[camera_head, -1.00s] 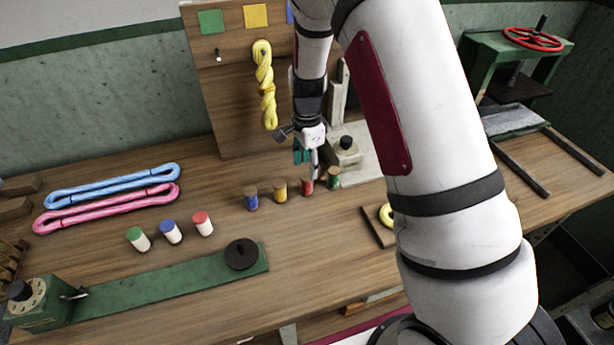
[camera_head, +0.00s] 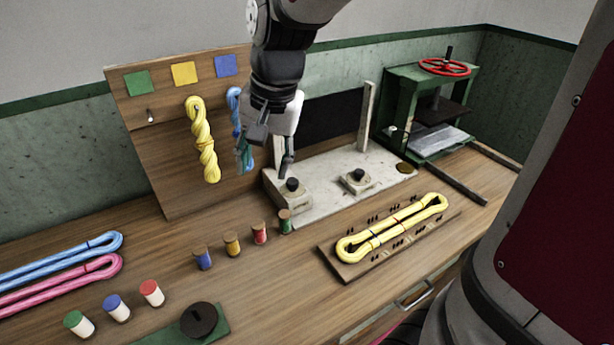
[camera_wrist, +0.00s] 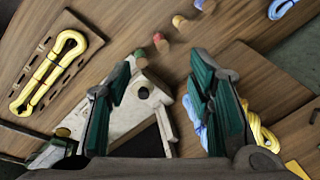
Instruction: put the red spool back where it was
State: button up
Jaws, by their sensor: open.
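The red spool (camera_head: 260,233) has a wooden top and stands upright on the bench in a short row, between the yellow spool (camera_head: 232,243) and the green spool (camera_head: 285,221). The blue spool (camera_head: 204,258) stands at the left end of that row. In the wrist view the red spool (camera_wrist: 160,42) shows beyond the fingertips, apart from them. My gripper (camera_head: 268,158) is open and empty, raised above and behind the row, near the pegboard. Its two teal-padded fingers (camera_wrist: 160,75) are spread wide in the wrist view.
A pale stone slab (camera_head: 318,209) with black-knobbed blocks lies right of the row. A peg board with a yellow skein (camera_head: 398,228) lies in front. A yellow hank (camera_head: 203,140) hangs on the backboard (camera_head: 155,180). White pots with coloured caps (camera_head: 151,293) stand front left.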

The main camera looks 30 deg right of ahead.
jog(key=s+r+n+t, duration=0.1)
jog(key=s+r+n, duration=0.1)
jog(key=s, duration=0.3)
jog(key=s+r+n+t, duration=0.1)
jog(key=s+n, duration=0.2)
jog(key=s, duration=0.2)
jog(key=s+r+n+h, duration=0.1)
jog(key=s+r+n, duration=0.1)
jog(key=s, duration=0.3)
jog(key=shift+s+d+r+n+t, duration=0.3)
jog(key=shift+s+d+n+t, duration=0.1)
jog(key=shift+n, duration=0.1)
jog(key=shift+d, duration=0.1)
